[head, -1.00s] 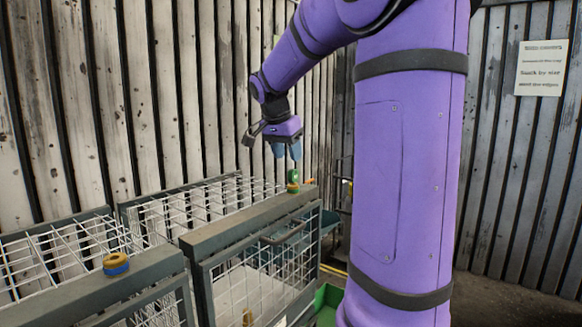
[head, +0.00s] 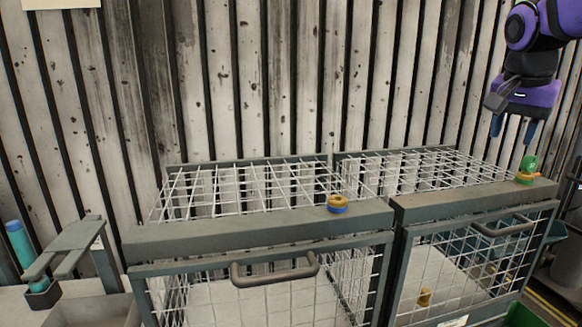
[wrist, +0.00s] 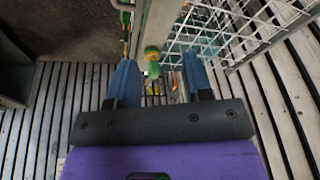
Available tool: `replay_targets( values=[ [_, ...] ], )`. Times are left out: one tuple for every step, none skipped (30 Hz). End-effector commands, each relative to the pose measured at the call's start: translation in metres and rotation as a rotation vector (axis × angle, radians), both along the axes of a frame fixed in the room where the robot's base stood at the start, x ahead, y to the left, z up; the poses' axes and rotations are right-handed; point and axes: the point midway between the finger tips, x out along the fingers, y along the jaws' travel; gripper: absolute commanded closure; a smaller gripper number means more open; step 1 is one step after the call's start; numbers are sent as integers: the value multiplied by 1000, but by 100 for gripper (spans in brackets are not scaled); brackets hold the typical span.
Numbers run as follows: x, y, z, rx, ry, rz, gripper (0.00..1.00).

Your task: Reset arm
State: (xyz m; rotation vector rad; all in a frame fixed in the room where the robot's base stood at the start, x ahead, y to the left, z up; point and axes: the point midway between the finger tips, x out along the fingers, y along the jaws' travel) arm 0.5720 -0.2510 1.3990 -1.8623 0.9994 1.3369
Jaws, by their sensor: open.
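My gripper (head: 513,128) is at the upper right of the head view, pointing down, open and empty. It hangs above the right end of the right cage, apart from the small stack there. In the wrist view the two blue fingers of my gripper (wrist: 158,84) stand wide apart. A green piece (head: 529,163) sits with a yellow-orange ring (head: 524,178) on the cage's top front rail. The yellow ring (wrist: 151,52) and the green piece (wrist: 153,70) show between and beyond the fingers in the wrist view.
Two wire cages stand side by side, the left cage (head: 250,222) and the right cage (head: 470,204), with handles on their fronts. A turquoise cylinder (head: 20,244) stands at far left. A corrugated wall (head: 300,80) closes the back.

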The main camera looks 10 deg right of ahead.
Motion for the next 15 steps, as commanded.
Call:
replay_targets(
  values=[
    [-14,19,-4,12,-14,93,54],
    [-20,30,-7,16,-23,153,54],
    [-30,45,-11,18,-32,232,54],
    [-37,57,-14,18,-40,290,54],
    [-44,68,-17,17,-49,349,54],
    [-55,82,-22,11,-59,426,54],
    [-62,92,-26,6,-68,482,54],
    [-70,103,-30,-2,-75,537,54],
    [-81,116,-36,-15,-84,610,54],
    [-88,125,-41,-25,-92,662,54],
    [-96,134,-45,-36,-97,711,54],
    [-105,144,-51,-52,-105,770,54],
    [-111,151,-56,-64,-109,811,54],
    [-117,156,-60,-76,-112,849,54],
    [-123,164,-65,-91,-117,893,54]
  ],
)
